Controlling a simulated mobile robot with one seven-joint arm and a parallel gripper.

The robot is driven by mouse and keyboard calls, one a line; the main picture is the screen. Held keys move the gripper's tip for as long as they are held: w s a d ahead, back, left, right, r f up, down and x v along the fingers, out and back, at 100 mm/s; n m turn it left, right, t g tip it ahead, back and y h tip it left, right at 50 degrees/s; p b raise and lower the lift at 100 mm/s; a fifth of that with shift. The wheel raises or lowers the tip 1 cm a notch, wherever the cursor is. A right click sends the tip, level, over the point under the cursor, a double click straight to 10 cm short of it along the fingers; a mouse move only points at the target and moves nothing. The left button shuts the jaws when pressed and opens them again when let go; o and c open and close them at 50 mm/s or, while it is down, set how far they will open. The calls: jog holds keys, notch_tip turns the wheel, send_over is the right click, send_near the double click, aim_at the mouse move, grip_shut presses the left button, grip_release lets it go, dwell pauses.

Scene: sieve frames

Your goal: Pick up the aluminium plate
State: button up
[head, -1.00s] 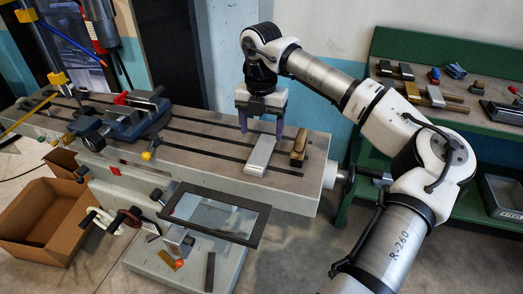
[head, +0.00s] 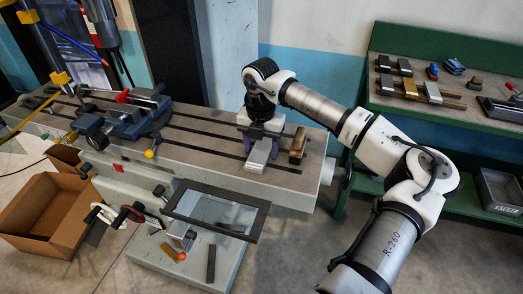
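The aluminium plate (head: 258,157) is a pale silver bar lying on the slotted machine table (head: 205,149), near its right end. My gripper (head: 262,140) points down over the far part of the plate. Its purple fingers are low, one on each side of the plate, close to the table surface. The gripper body hides the plate's far end. Whether the fingers touch the plate's sides cannot be made out.
A brown block (head: 297,146) stands close to the right of the plate. A blue vise (head: 130,117) sits on the table at left. A framed clear panel (head: 216,210) is in front. A green bench (head: 445,108) with tools is at right. A cardboard box (head: 45,215) stands on the floor.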

aim_at(261, 151)
jog(key=c, duration=1)
notch_tip(261, 151, up, 17)
jog(key=b, duration=0.4)
jog(key=shift+r, duration=0.15)
jog(key=o, duration=0.6)
jog(key=shift+c, duration=0.2)
grip_shut()
